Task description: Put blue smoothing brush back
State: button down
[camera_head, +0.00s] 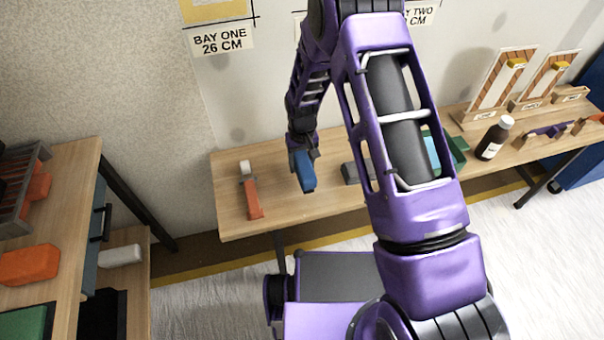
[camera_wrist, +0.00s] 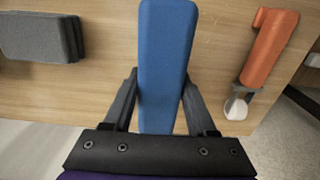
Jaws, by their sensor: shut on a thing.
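The blue smoothing brush (camera_head: 303,172) is a long blue block in my gripper (camera_head: 300,156), over the wooden bench (camera_head: 340,197) by the wall. In the wrist view the blue brush (camera_wrist: 165,60) extends away between the two dark fingers of my gripper (camera_wrist: 158,100), which are shut on it. The brush seems to be just above the bench top; whether it touches the wood I cannot tell.
An orange-handled tool (camera_head: 252,197) with a white end lies left of the brush. A grey block (camera_head: 353,173) lies to the right, partly behind my arm. A dark bottle (camera_head: 494,138) stands farther right. A side table (camera_head: 62,205) with an orange block (camera_head: 29,264) is at left.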

aim_at(302, 158)
jog(key=shift+f, duration=2.05)
jog(key=shift+f+b, duration=0.1)
jog(key=shift+b, duration=0.3)
jog(key=shift+c, duration=1)
grip_release()
notch_tip(302, 158, up, 12)
jog(key=shift+r+p, duration=0.1)
jog(key=shift+p, duration=0.85)
